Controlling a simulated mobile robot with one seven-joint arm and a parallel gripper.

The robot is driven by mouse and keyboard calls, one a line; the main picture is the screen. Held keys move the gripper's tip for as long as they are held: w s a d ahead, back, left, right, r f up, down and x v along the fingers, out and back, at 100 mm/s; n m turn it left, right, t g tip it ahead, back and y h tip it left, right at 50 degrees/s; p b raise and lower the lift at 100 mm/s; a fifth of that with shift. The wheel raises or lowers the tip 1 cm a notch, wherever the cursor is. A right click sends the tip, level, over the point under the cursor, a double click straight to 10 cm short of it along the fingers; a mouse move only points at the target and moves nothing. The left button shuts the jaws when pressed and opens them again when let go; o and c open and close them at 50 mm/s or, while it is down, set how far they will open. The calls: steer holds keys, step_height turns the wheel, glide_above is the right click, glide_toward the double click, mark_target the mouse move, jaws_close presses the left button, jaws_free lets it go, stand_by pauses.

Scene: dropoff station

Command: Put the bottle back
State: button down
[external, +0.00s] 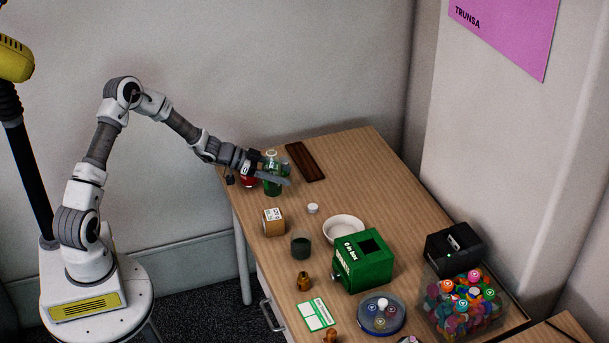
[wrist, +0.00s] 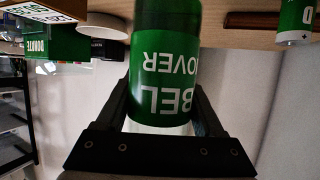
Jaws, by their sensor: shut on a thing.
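A dark green bottle (wrist: 165,65) with white lettering on its label is between my gripper's fingers (wrist: 165,110) in the wrist view, where the picture appears upside down. My gripper (external: 268,173) is shut on it. In the external view the bottle (external: 272,187) shows at the far left end of the table, partly covered by the gripper. Its base and any contact with the table cannot be made out clearly. A second green-labelled container (wrist: 297,22) stands apart from the held bottle in the wrist view.
A red item (external: 249,182) is just left of the gripper. A dark brown tray (external: 305,162) lies to the right. A small box (external: 273,222), white lid (external: 313,208), dark cup (external: 301,246), white bowl (external: 343,220) and green box (external: 362,268) stand nearer.

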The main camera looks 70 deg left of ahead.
steer(key=shift+w+a+f, duration=0.1)
steer(key=shift+a+f, duration=0.3)
steer(key=shift+a, duration=0.15)
steer(key=shift+f+b, duration=0.7)
steer(key=shift+f, duration=1.15)
steer(key=shift+f, duration=0.15)
jaws_free()
steer(key=p+v, duration=0.2)
steer(key=v, duration=1)
